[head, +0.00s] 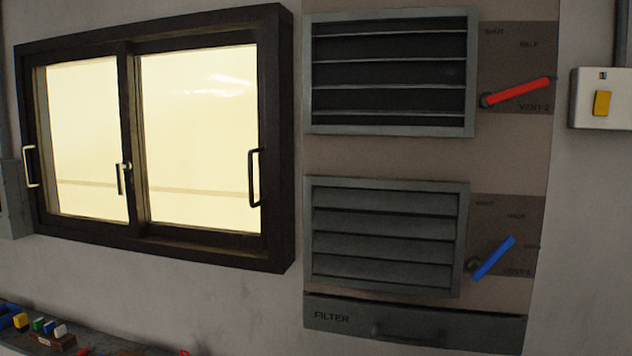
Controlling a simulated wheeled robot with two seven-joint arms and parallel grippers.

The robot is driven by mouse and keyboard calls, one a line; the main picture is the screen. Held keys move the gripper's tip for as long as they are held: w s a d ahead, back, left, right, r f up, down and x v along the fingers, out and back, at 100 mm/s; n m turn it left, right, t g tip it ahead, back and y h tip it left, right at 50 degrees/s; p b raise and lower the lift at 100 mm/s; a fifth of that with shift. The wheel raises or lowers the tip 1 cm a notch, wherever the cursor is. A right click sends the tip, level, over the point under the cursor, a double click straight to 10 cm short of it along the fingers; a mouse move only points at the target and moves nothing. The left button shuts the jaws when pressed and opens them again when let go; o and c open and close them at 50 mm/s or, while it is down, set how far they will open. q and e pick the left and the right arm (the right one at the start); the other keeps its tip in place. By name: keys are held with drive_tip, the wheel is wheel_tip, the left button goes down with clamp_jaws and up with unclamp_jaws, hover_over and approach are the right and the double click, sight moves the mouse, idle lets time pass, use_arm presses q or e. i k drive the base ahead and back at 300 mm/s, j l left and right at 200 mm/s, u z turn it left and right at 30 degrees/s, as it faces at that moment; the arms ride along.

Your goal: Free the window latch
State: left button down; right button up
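The window (150,140) is on the wall at the left, with a dark frame and two bright panes side by side. The window latch (121,178) is a small lever on the middle upright between the panes. Its lever hangs downward. A light-coloured pull handle (30,166) is on the left edge of the window, and a dark pull handle (256,178) is on the right edge. Both panes look shut. Neither of my grippers shows in the head view.
Right of the window are two louvred vents, upper (390,128) and lower (385,240), with a red lever (517,92) and a blue lever (494,258). A filter drawer (350,320) is below. A switch box (588,117) is far right. Small coloured items lie on a bench (105,342) at lower left.

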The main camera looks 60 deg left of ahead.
sight(125, 165)
drive_tip(key=u, duration=3.15)
